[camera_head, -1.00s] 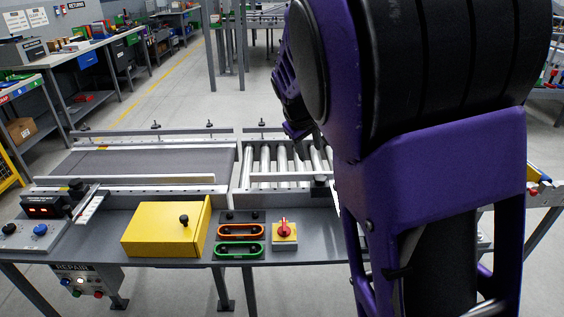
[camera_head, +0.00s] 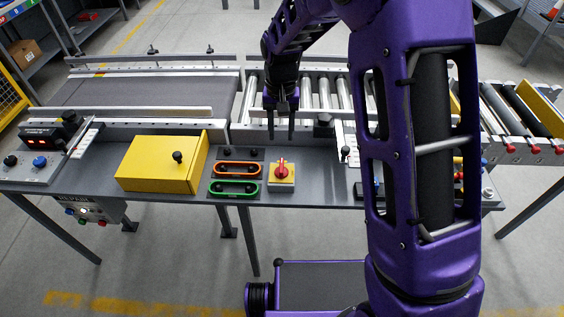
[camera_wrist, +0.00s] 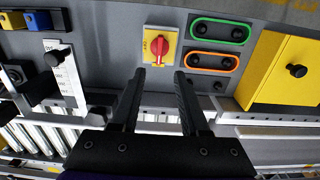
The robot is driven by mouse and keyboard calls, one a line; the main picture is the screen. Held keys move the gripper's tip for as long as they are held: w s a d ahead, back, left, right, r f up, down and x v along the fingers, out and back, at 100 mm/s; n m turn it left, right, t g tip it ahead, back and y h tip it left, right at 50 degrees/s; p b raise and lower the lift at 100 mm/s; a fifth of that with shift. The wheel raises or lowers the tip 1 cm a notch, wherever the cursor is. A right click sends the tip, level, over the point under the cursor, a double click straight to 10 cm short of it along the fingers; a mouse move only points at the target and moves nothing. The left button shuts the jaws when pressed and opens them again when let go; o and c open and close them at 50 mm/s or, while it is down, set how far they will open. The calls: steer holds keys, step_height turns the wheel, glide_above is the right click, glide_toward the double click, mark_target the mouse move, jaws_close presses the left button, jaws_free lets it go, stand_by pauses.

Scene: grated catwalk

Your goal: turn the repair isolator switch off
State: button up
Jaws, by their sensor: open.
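The isolator switch is a red rotary knob (camera_head: 282,168) on a yellow plate with a grey base (camera_head: 281,187), set on the grey bench panel. In the wrist view the red knob (camera_wrist: 158,46) lies just beyond my fingertips, a little left of the middle between them. Its grip bar runs roughly up and down in the head view. My gripper (camera_head: 282,137) is open and points down, above and behind the switch, apart from it. In the wrist view its two black fingers (camera_wrist: 163,72) are spread with nothing between them.
Left of the switch are an orange-rimmed slot (camera_head: 238,169), a green-rimmed slot (camera_head: 235,188) and a yellow box (camera_head: 160,165) with a black knob. A roller conveyor (camera_head: 318,90) lies behind. Right of the switch stands a small black-knobbed lever (camera_head: 346,152).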

mark_target(281, 165)
step_height(281, 165, down, 13)
steer(key=shift+r+b, duration=0.2)
steer(key=shift+b, duration=0.2)
jaws_close()
